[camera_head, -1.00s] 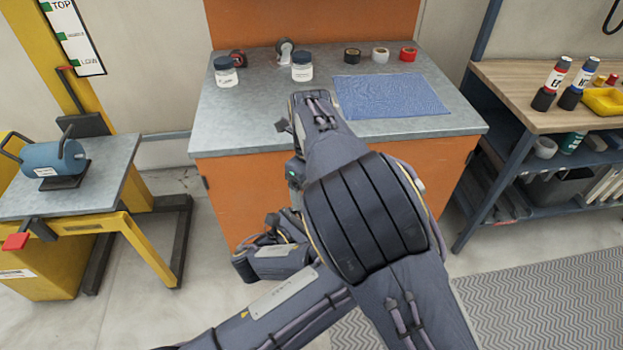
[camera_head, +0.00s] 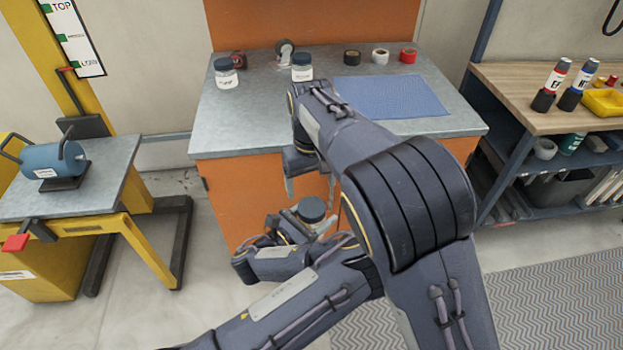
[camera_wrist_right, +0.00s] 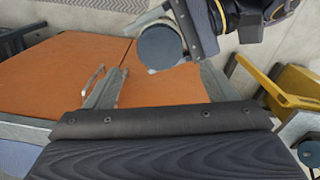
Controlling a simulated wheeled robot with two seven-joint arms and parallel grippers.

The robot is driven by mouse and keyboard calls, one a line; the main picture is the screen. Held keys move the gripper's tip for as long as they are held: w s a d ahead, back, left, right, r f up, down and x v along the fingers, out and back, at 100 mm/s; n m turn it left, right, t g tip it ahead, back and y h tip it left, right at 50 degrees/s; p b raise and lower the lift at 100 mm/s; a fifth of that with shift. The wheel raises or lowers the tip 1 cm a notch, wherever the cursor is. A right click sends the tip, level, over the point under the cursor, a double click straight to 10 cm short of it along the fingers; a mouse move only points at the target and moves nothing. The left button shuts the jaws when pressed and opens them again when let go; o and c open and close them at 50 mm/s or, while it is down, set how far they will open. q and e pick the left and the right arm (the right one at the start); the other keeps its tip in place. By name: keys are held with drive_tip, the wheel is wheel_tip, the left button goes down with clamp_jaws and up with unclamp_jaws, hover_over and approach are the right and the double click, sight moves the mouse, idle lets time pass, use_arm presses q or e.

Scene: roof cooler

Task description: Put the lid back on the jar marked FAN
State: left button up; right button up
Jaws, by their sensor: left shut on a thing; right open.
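Two jars with dark tops and white labels, a left jar (camera_head: 226,76) and a right jar (camera_head: 302,72), stand upright at the back of the grey workbench (camera_head: 245,115). I cannot read their labels. My left gripper (camera_head: 300,222) is low in front of the bench, shut on a round dark-topped thing (camera_head: 311,208). It shows as a dark disc in the right wrist view (camera_wrist_right: 160,47); I cannot tell whether it is a lid alone or a lidded jar. My right gripper (camera_wrist_right: 163,75) is open and empty, its fingers apart on either side of the disc's lower edge, not closed on it.
A blue mat (camera_head: 395,97) lies on the bench's right part, with black, white and red tape rolls (camera_head: 380,56) behind it. A yellow lift with a blue motor (camera_head: 55,159) stands left. A shelf bench (camera_head: 520,105) stands right. The bench's left front is clear.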

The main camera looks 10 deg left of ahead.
sight(311, 207)
drive_tip(key=n, duration=0.6)
drive_tip(key=shift+r, duration=0.3)
drive_tip(key=shift+f, duration=4.05)
drive_tip(key=c, duration=1)
drive_tip(key=m, duration=0.6)
drive_tip(key=shift+m, duration=0.3)
drive_tip(key=o, duration=1.1)
drive_tip(key=shift+c, duration=0.2)
drive_tip(key=shift+r, duration=0.1)
